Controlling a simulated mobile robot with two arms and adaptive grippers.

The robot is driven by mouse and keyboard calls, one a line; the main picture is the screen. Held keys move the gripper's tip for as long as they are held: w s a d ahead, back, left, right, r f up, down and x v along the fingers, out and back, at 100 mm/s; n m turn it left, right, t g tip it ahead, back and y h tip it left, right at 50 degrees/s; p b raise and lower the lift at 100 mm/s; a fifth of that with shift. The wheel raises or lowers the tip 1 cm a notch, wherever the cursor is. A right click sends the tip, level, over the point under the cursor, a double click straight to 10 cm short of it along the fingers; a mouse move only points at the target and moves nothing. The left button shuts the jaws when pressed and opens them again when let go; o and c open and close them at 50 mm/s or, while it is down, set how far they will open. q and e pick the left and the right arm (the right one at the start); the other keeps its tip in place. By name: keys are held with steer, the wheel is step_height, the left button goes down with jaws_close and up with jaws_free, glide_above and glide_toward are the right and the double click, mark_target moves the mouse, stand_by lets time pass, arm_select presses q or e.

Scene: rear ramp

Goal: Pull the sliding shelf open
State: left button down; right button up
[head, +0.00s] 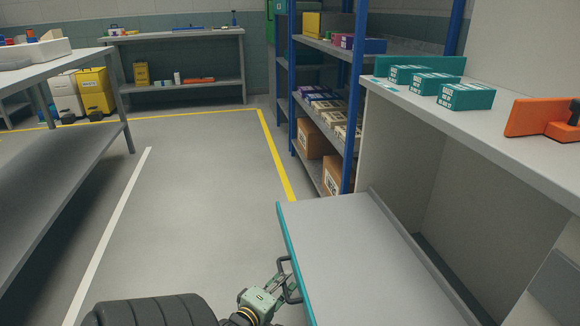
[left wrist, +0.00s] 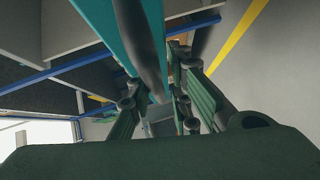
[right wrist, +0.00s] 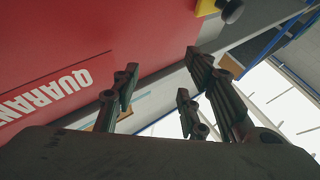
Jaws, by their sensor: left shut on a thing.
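The sliding shelf (head: 350,250) is a grey board with a teal front edge. It juts out from the cabinet under the white counter, leaving a gap behind it. Its dark handle (head: 284,265) is on the teal front edge. My left gripper (head: 285,284) is shut on the handle. In the left wrist view, the dark handle bar (left wrist: 140,45) runs between the green fingers beside the teal edge (left wrist: 105,25). My right gripper (right wrist: 164,85) shows only in the right wrist view. Its fingers are apart and empty, near a red surface (right wrist: 90,60) with white lettering.
The counter (head: 440,110) carries teal boxes (head: 467,96) and an orange tool (head: 540,118). A blue-posted rack (head: 357,90) with boxes stands behind the shelf. A grey table (head: 50,150) is at left. The floor (head: 200,190) between is clear, with yellow and white lines.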

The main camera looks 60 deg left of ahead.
arm_select(q)
steer(key=shift+w+r, duration=0.15)
steer(key=shift+r, duration=0.25)
steer(key=c, duration=1.8)
jaws_free()
steer(key=shift+r, duration=0.1)
steer(key=shift+o, duration=0.2)
steer(key=shift+f, duration=0.25)
steer(key=v, duration=1.2)
